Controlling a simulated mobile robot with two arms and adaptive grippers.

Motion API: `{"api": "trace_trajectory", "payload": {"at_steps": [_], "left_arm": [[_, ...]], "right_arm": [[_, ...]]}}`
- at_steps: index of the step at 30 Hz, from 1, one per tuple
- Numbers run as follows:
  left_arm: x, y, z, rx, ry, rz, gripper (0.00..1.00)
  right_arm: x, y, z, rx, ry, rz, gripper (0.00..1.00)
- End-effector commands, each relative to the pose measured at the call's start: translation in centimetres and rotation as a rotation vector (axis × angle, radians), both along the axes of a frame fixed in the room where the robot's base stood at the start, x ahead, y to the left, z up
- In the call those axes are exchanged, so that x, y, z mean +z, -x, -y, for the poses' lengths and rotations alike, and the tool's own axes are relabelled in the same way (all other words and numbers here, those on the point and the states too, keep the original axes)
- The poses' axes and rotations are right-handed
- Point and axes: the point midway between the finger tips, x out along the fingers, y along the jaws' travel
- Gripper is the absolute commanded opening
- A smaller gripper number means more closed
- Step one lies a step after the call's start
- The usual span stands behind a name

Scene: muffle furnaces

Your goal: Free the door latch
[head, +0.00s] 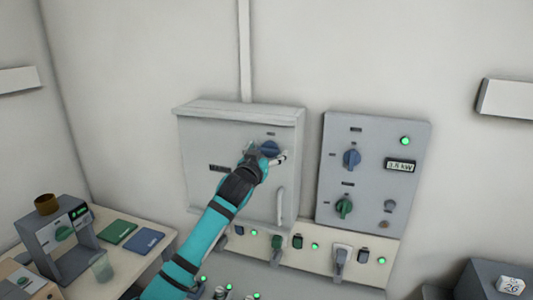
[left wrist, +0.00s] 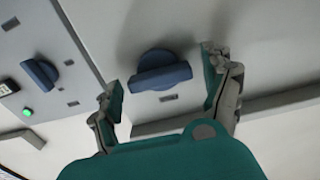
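The grey cabinet (head: 205,150) on the wall has a blue rotary knob (head: 270,148) on its door and a pale vertical handle (head: 281,205) at lower right. My left gripper (head: 268,160) is at the door, right by this blue knob. In the left wrist view the blue knob (left wrist: 160,72) lies beyond and between the two spread fingertips of the gripper (left wrist: 163,80), with gaps on both sides. The gripper is open and holds nothing. A separate latch part cannot be told apart from the knob. My right gripper is not in view.
A grey panel (head: 375,125) to the right carries a blue knob (head: 351,159), a green knob (head: 344,207), a green light and a display. A strip of sockets with plugs (head: 341,258) runs below. A coffee machine (head: 58,238) stands on the left table.

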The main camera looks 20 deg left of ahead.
Motion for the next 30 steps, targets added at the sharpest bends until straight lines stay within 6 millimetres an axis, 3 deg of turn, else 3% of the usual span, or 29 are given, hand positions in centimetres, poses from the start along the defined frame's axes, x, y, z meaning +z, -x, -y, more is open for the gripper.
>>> {"api": "trace_trajectory", "payload": {"at_steps": [2,10,20,30], "left_arm": [[0.0,0.0,0.0,0.000,0.000,0.000,0.69],[0.0,0.0,0.0,0.000,0.000,0.000,0.34],[0.1,0.0,0.0,0.000,-0.043,0.001,0.32],[0.2,0.0,0.0,-0.001,-0.273,0.010,0.32]], "right_arm": [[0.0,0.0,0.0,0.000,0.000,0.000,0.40],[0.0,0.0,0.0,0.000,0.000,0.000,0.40],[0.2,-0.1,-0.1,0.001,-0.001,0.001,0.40],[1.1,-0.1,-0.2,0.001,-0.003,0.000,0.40]]}}
